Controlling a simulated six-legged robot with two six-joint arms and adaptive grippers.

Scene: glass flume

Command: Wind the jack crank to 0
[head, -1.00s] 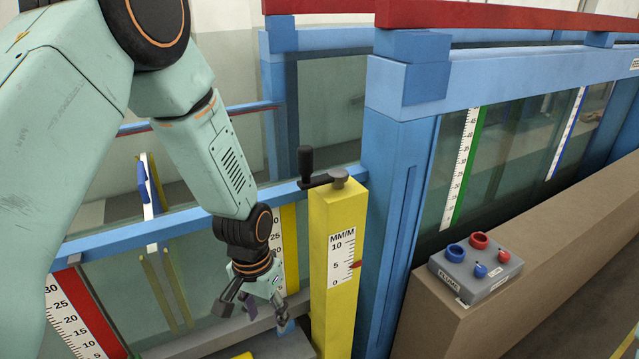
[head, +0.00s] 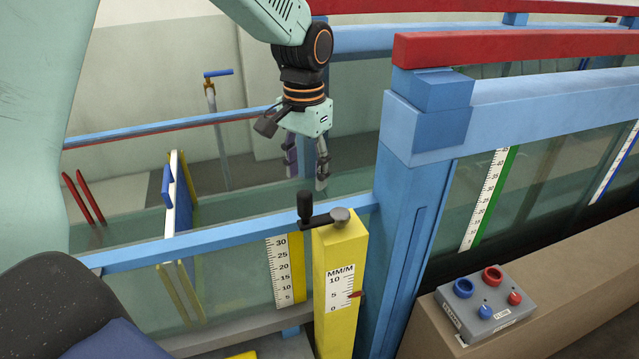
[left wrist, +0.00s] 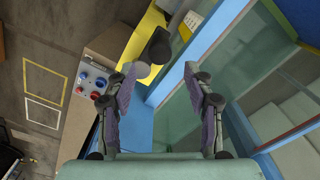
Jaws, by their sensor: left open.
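The jack crank is a black upright handle (head: 304,207) on a short dark arm with a grey hub (head: 340,215), on top of a yellow post (head: 341,262). The handle points to the left of the hub. A white MM/M scale (head: 340,288) on the post has a red pointer (head: 355,294) near 5. My left gripper (head: 306,178) is open and empty, pointing down just above the handle. In the left wrist view the handle (left wrist: 159,45) shows ahead between the open fingers (left wrist: 158,72), apart from them. My right gripper is not in view.
A blue upright (head: 400,240) of the flume stands close right of the post. A blue rail (head: 230,237) runs left behind it. A grey control box (head: 485,305) with red and blue knobs sits on the brown ledge to the right. Glass walls enclose the flume.

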